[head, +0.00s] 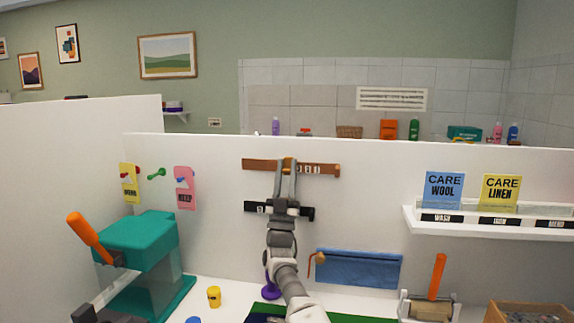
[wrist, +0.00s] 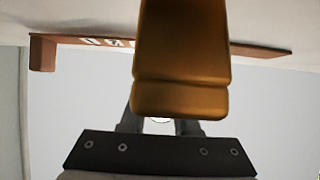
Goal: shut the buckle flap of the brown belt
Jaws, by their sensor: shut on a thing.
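The brown belt (head: 258,165) runs sideways high on the white wall panel, with pale marks right of its middle. It also shows in the wrist view (wrist: 262,49), at the top. My gripper (head: 287,165) reaches up to the belt and is shut on the brass-coloured buckle flap (wrist: 182,55). The flap fills the upper middle of the wrist view, standing out from the belt towards the camera. It hides my fingertips and part of the belt there. In the head view my fingers cover most of the buckle.
A blue panel (head: 360,268) hangs lower right. A white shelf (head: 470,228) with care cards stands out at right. A teal machine (head: 150,240) with an orange lever stands left.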

